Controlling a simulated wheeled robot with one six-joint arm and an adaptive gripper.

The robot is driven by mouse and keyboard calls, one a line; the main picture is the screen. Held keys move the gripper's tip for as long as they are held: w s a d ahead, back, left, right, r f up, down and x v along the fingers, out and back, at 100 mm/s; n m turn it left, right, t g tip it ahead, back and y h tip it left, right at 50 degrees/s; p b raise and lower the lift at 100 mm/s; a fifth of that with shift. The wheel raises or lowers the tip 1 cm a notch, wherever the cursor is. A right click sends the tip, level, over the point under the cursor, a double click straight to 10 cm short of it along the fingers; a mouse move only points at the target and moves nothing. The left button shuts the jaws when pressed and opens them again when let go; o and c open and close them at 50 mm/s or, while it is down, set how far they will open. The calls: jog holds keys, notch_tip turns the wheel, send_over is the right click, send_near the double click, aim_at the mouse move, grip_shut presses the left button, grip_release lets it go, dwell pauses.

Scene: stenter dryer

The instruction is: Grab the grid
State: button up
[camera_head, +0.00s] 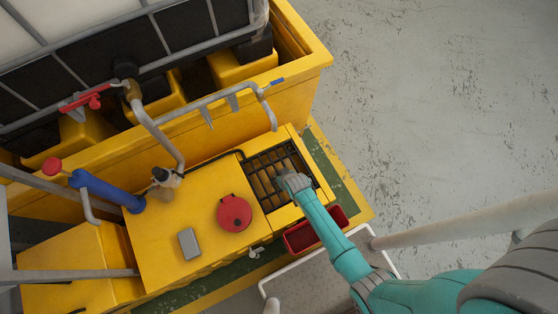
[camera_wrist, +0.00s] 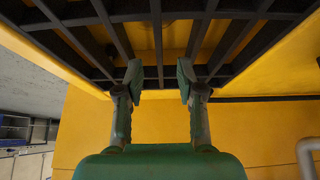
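The grid (camera_head: 265,163) is a black barred grate over an opening in the top of the yellow unit in the head view. It fills the upper part of the wrist view (camera_wrist: 157,35). My gripper (camera_head: 290,183) is at the grid's right part in the head view, covering some bars. In the wrist view my gripper (camera_wrist: 160,78) has its two green-tipped fingers apart, with a clear gap between them. The tips overlap the grid's edge bar, and one crossing bar lines up with the gap. I cannot tell whether the fingers touch the grid.
A red round lid (camera_head: 234,213) and a grey box (camera_head: 189,243) are on the yellow unit left of the grid. A red tray (camera_head: 316,231) sits below it. A grey pipe (camera_head: 215,98) runs above. Open concrete floor (camera_head: 430,110) lies to the right.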

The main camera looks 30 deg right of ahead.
jog(key=shift+x, duration=1.9)
jog(key=shift+c, duration=0.2)
grip_shut()
